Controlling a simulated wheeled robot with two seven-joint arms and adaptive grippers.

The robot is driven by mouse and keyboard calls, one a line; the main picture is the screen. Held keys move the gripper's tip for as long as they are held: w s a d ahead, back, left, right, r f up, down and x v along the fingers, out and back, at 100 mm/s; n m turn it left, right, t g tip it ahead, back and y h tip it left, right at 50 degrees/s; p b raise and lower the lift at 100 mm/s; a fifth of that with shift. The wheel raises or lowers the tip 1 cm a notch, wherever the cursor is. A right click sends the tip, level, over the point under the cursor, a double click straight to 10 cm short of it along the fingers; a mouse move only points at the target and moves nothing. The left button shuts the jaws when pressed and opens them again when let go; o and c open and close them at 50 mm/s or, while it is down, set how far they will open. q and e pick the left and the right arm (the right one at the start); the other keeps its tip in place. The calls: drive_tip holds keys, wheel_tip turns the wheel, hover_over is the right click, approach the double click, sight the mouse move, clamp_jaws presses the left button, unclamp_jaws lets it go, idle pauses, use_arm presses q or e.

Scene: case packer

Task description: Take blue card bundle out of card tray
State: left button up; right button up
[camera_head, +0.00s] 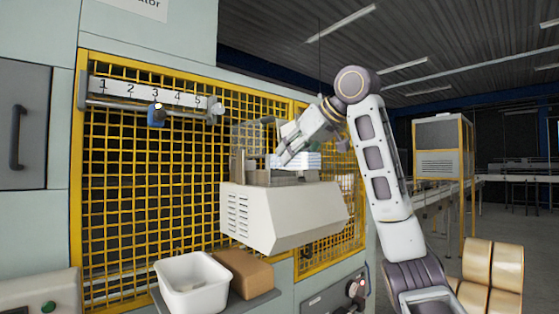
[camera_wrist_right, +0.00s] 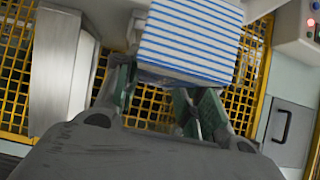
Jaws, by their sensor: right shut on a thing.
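The blue card bundle (camera_wrist_right: 188,38) is a stack with blue and white stripes. It fills the top middle of the right wrist view, at the fingertips of my right gripper (camera_wrist_right: 165,88). My right gripper is shut on it. In the head view the bundle (camera_head: 298,160) shows small and pale blue above the card tray (camera_head: 290,179), which sits on top of a white machine housing. My right gripper (camera_head: 285,156) reaches it from the upper right. I cannot tell whether the bundle still touches the tray. My left gripper is not in view.
The white housing (camera_head: 285,215) juts out from a yellow mesh guard (camera_head: 150,190). A white bin (camera_head: 192,282) and a brown box (camera_head: 245,272) stand on a shelf below. A numbered rail (camera_head: 150,95) runs at upper left. Large tan rolls (camera_head: 492,275) stand at lower right.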

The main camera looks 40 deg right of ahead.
sight(306, 160)
drive_tip(key=shift+s+d, duration=0.15)
drive_tip(key=shift+s, duration=1.15)
drive_tip(key=shift+s+d, duration=0.1)
drive_tip(key=shift+s, duration=1.2)
